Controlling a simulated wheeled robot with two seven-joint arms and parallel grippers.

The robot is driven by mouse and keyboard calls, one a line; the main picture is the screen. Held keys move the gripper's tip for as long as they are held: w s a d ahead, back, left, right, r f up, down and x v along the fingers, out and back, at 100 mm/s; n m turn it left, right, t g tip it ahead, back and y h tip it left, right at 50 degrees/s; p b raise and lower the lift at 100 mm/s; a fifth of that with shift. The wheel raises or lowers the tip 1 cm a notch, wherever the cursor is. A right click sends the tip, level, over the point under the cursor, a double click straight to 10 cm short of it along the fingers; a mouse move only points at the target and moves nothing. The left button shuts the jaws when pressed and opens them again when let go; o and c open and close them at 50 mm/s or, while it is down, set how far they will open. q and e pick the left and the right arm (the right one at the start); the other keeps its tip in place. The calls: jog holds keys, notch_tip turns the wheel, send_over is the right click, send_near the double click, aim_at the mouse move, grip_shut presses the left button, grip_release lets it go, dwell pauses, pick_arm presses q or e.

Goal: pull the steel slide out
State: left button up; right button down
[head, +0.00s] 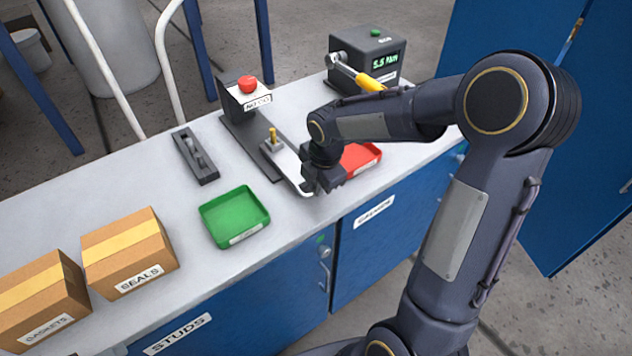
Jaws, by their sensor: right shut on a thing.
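The steel slide (285,164) is a light, flat strip with a rounded front end. It lies in the gauge fixture (240,130), a dark base with an upright block labelled "NO GO" and a red knob on top. A brass pin (273,136) stands on a small block at the slide's back end. My right gripper (316,186) is at the slide's front end and shut on it; the fingers partly hide the grip. My left gripper is not in view.
A green tray (206,214) lies left of the slide and a red tray (372,164) is partly behind my right forearm. A torque tester (384,62) stands at the back, a grey tool (194,157) left. "SEALS" (112,258) and "GASKETS" (32,310) boxes stand at left.

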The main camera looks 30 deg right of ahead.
jog(key=c, duration=1.5)
grip_release()
jog(key=r, duration=0.2)
jog(key=s+r, duration=0.1)
jog(key=r, duration=0.4)
jog(key=shift+s+r, duration=0.2)
jog(key=shift+r, duration=0.15)
jog(key=s+a+m+t+y, duration=0.1)
jog(key=s+a+m, duration=0.1)
jog(key=s+m, duration=0.5)
jog(key=s+a+m+t+y, duration=0.1)
jog(key=s+m, duration=0.6)
jog(key=s+a+r+m+t+y, duration=0.1)
jog(key=s+a+m, duration=0.1)
jog(key=s+m, duration=0.4)
jog(key=shift+s+a+r+m, duration=0.1)
jog(key=shift+s+a+m, duration=0.3)
jog(key=shift+m, duration=0.3)
